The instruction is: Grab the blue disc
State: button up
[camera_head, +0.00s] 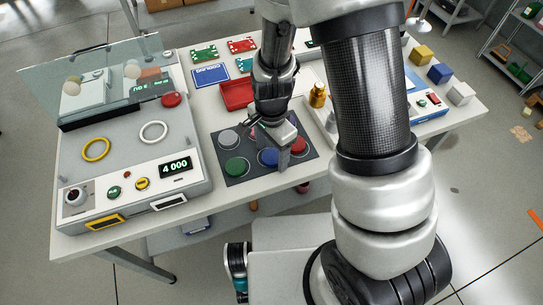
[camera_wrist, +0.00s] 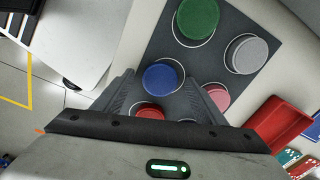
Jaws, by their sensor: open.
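The blue disc (camera_head: 267,157) lies in the front row of a dark grey mat (camera_head: 238,180), partly hidden by my gripper (camera_head: 270,146) in the head view. In the wrist view the blue disc (camera_wrist: 162,79) shows whole, between the fingertips of my open gripper (camera_wrist: 160,82). The fingers stand on either side of it, apart from it in the picture. I cannot tell their exact height above the mat. Nothing is held.
On the mat are a green disc (camera_head: 235,167), a grey disc (camera_head: 228,137) and a red disc (camera_head: 298,145). A pink disc (camera_wrist: 215,96) shows in the wrist view. A red tray (camera_head: 236,94) lies behind the mat. A control console (camera_head: 130,150) stands left.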

jog(key=c, duration=1.2)
